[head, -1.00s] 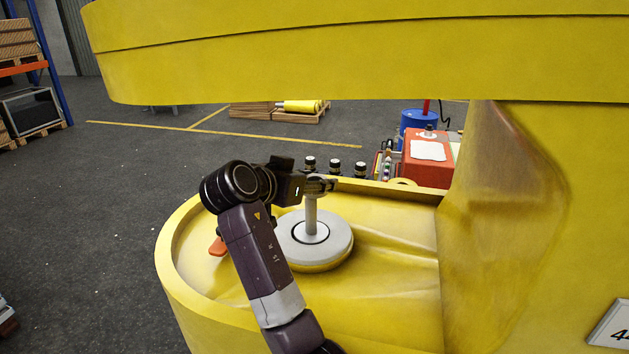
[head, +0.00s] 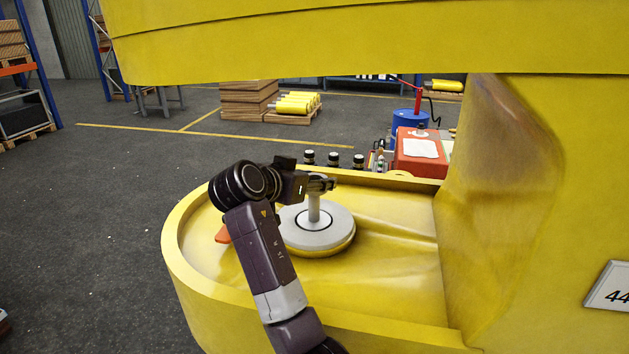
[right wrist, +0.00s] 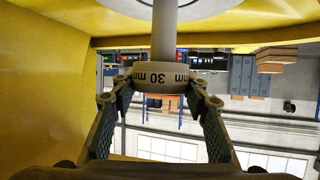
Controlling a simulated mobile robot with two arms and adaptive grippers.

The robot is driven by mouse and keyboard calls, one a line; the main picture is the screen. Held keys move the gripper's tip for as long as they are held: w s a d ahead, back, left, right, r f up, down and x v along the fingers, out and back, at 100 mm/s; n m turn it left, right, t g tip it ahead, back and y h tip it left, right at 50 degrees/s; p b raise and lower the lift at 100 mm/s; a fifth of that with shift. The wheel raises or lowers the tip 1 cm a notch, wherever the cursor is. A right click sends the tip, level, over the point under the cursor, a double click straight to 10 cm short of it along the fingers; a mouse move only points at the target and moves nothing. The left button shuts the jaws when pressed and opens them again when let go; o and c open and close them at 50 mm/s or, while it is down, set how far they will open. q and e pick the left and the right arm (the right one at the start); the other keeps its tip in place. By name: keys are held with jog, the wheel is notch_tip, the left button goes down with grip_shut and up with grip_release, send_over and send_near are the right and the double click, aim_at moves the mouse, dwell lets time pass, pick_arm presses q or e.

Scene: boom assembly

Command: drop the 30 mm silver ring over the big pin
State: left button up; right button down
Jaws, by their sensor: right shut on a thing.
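The big pin (head: 314,209) stands upright from a pale round disc (head: 338,234) in the yellow boom's recess. My right gripper (head: 322,184) is at the pin's upper end, and its jaws are shut on the silver ring (right wrist: 160,77). The ring, lettered "30 mm", shows between the fingertips in the right wrist view, where the picture is upside down. The pin (right wrist: 165,30) runs to the ring there and does not show beyond it. The ring is in line with the pin's free end; how far it is around the pin I cannot tell. My left gripper is not in view.
The yellow boom's upper plate (head: 350,40) overhangs the recess, and its wall (head: 520,200) closes the right side. A raised rim (head: 190,290) borders the recess. An orange piece (head: 222,234) lies beside my arm. Several dark cylinders (head: 333,158) and a red box (head: 420,152) stand behind.

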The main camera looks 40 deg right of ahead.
jog(key=c, duration=1)
grip_release()
jog(key=shift+w+d, duration=0.1)
jog(key=shift+d, duration=0.05)
jog(key=shift+c, duration=0.2)
jog(key=v, duration=0.7)
jog(key=shift+a, duration=0.3)
jog(key=shift+r, duration=0.1)
